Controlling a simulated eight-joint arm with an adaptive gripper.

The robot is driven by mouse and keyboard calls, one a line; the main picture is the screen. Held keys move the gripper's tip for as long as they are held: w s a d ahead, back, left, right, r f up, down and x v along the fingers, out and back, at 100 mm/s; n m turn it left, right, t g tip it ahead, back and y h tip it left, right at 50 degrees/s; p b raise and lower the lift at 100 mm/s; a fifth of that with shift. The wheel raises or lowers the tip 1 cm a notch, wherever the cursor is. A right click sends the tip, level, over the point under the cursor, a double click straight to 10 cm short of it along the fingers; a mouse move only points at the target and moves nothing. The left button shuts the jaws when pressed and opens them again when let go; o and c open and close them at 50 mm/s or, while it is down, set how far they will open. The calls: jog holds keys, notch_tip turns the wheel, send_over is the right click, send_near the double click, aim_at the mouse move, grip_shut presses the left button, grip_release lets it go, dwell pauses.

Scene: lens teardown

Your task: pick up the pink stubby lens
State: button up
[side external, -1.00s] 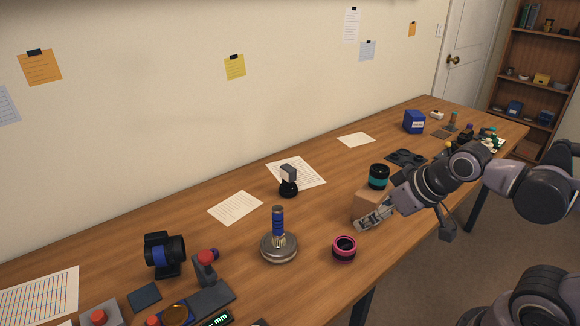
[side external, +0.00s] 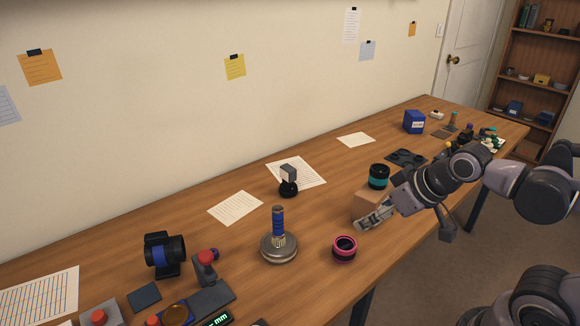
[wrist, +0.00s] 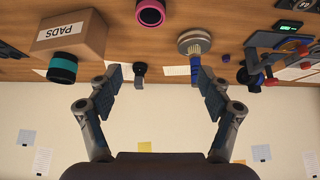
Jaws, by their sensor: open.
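The pink stubby lens (side external: 344,249) is a short black cylinder with pink bands, standing on the wooden table near its front edge. It also shows at the top of the wrist view (wrist: 150,12), partly cut off by the frame edge. My gripper (side external: 361,227) is to the right of the lens and apart from it, beside a cardboard box. In the wrist view my gripper (wrist: 155,82) has its two fingers spread wide with nothing between them gripped.
A cardboard box (wrist: 85,37) marked PADS has a black and teal lens (side external: 379,177) by it. A metal-based stand with a blue column (side external: 278,230) is left of the pink lens. A blue-banded device (side external: 164,254) stands farther left. Bare table lies around the pink lens.

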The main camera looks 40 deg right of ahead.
jog(key=shift+o, duration=0.2)
jog(key=n+g, duration=0.7)
jog(key=n, duration=1.3)
send_near(345, 244)
jog(key=w, duration=0.1)
jog(key=shift+w+d+f+n, duration=0.2)
jog(key=shift+d+f+n, duration=0.15)
jog(key=shift+d, duration=0.15)
notch_tip(345, 244, down, 4)
jog(key=shift+f, duration=0.25)
jog(key=shift+s+a+f, duration=0.15)
jog(key=shift+s+f, duration=0.05)
jog(key=shift+f, duration=0.7)
jog(key=shift+s+a+f, duration=0.2)
jog(key=shift+f, duration=0.65)
jog(key=shift+s+a+f, duration=0.15)
jog(key=shift+f, duration=0.75)
jog(key=c, duration=1.4)
